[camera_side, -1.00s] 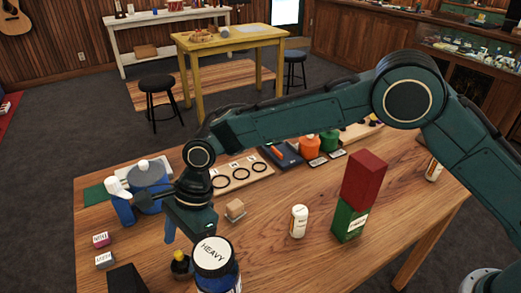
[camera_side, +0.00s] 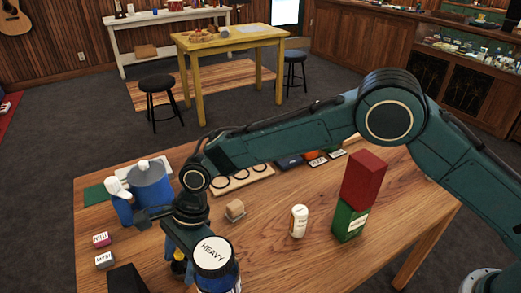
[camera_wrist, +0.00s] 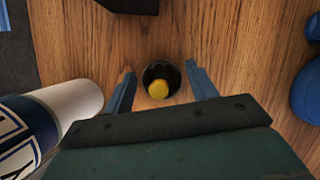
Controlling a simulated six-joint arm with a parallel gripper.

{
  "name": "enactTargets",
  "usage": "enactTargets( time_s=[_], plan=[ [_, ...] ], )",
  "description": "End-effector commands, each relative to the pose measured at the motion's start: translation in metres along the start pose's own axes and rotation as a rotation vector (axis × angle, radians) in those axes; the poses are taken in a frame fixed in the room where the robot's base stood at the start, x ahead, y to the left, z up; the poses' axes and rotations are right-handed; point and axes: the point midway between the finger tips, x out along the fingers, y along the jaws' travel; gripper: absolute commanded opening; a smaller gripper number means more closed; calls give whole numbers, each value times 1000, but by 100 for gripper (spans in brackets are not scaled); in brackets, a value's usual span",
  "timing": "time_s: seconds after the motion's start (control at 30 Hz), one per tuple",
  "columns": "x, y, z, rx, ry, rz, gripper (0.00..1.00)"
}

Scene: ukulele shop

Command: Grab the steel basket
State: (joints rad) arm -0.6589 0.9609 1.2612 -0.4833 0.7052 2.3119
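I see no steel basket that I can make out in either view. My gripper (camera_wrist: 160,90) is open, with its two blue fingers on either side of a small dark bottle with a yellow cap (camera_wrist: 158,89). The fingers look apart from the bottle. In the side view my gripper hangs low over the table's near left, and the bottle (camera_side: 178,267) is mostly hidden behind the gripper and the jar marked HEAVY (camera_side: 213,254). That jar also shows at the left of the wrist view (camera_wrist: 60,115).
A blue lidded canister (camera_side: 151,187) and a white-topped spray bottle (camera_side: 120,200) stand behind my gripper. A black object (camera_side: 127,279) lies at left. A wooden block (camera_side: 235,210), a white bottle (camera_side: 299,221) and a red box (camera_side: 364,178) on a green box (camera_side: 347,222) stand right.

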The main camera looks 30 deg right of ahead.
Motion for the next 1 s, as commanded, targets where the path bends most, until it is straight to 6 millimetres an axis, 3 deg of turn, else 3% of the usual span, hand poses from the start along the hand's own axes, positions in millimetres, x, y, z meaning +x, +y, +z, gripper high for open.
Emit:
enactTargets(
  time_s=[0.03, 0.17, 0.63, 1.0],
  plan=[
    [0, 0, 0, 0, 0, 0, 47],
    [0, 0, 0, 0, 0, 0, 21],
    [-9, -1, 4, -1, -2, -2, 20],
    [-56, -1, 23, -2, -3, -4, 20]
  ],
)
